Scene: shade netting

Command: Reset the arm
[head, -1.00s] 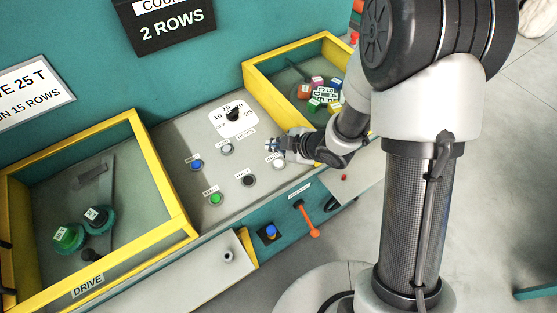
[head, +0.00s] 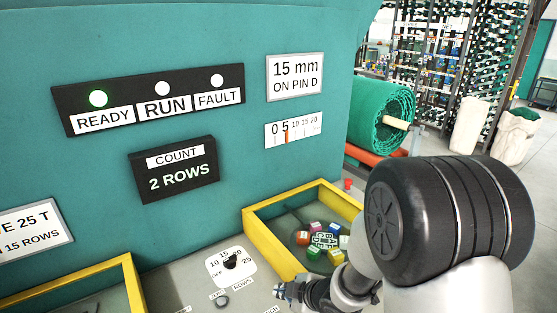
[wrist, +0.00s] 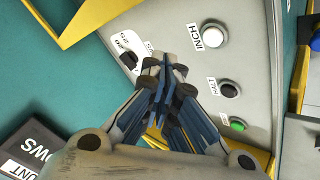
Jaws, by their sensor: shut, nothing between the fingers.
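My gripper (head: 281,291) is at the bottom of the head view, over the grey control panel, just right of the rows dial (head: 231,262). In the wrist view its fingers (wrist: 166,78) are together with nothing between them. Beyond the fingers are the white INCH button (wrist: 214,35), the dark HALT button (wrist: 229,89) and a green button (wrist: 237,125). The fingers partly cover the dial plate (wrist: 128,48). I cannot tell how far the fingertips are above the panel.
A yellow-edged tray (head: 262,240) with several coloured blocks lies right of the dial. The teal machine wall holds the status lamp panel (head: 160,97), with READY lit green, and a count display (head: 174,170) reading 2 ROWS. A green netting roll (head: 383,115) stands behind.

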